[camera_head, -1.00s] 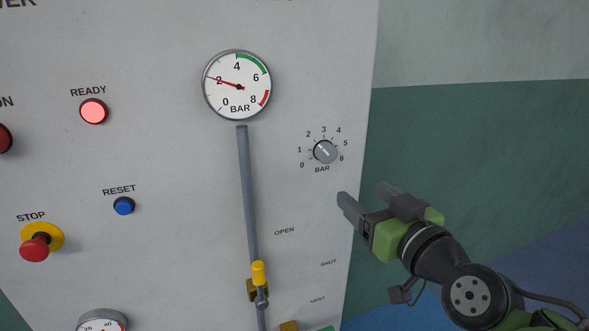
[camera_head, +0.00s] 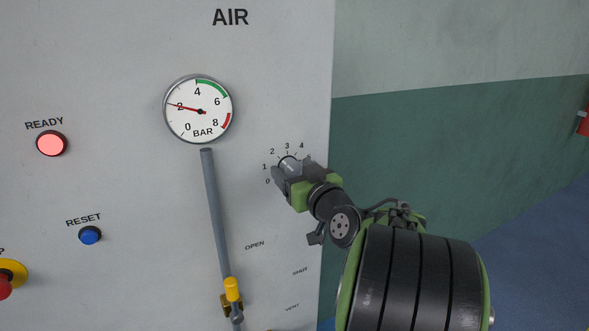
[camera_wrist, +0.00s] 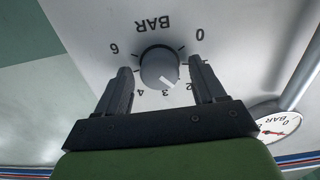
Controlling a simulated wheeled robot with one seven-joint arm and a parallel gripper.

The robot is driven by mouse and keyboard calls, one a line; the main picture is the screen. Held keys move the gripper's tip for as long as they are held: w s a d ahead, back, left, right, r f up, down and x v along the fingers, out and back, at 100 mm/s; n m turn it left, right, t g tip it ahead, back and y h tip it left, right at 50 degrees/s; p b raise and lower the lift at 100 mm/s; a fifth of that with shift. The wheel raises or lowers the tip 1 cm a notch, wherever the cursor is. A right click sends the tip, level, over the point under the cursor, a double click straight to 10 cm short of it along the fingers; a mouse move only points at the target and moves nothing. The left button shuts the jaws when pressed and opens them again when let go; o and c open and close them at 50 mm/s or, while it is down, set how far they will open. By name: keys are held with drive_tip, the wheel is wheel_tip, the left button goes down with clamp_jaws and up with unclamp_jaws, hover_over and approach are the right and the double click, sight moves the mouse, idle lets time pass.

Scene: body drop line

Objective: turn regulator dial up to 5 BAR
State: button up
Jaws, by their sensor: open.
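The regulator dial (camera_wrist: 160,66) is a round grey knob with a white pointer mark on a numbered BAR scale. In the wrist view the scale is upside down, and the mark points roughly between 2 and 3. My gripper (camera_wrist: 161,67) is open, with one finger on each side of the dial; I cannot tell whether they touch it. In the head view my gripper (camera_head: 288,172) covers most of the dial and the scale's right and lower parts. The round pressure gauge (camera_head: 198,109) has its red needle at about 2 BAR.
The grey panel (camera_head: 130,60) carries a lit red READY button (camera_head: 52,143), a blue RESET button (camera_head: 90,235) and a yellow-handled valve (camera_head: 232,288). A grey pipe (camera_head: 213,210) runs below the gauge.

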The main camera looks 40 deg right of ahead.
drive_tip(key=shift+c, duration=0.4)
drive_tip(key=c, duration=1)
drive_tip(key=shift+m, duration=0.3)
drive_tip(key=m, duration=1.1)
drive_tip(key=shift+m, duration=0.4)
drive_tip(key=m+p, duration=0.2)
drive_tip(key=m, duration=0.3)
drive_tip(key=shift+d+f, duration=0.1)
drive_tip(key=m+p, duration=0.2)
drive_tip(key=m, duration=0.4)
drive_tip(key=shift+f, duration=0.1)
drive_tip(key=shift+m, duration=0.3)
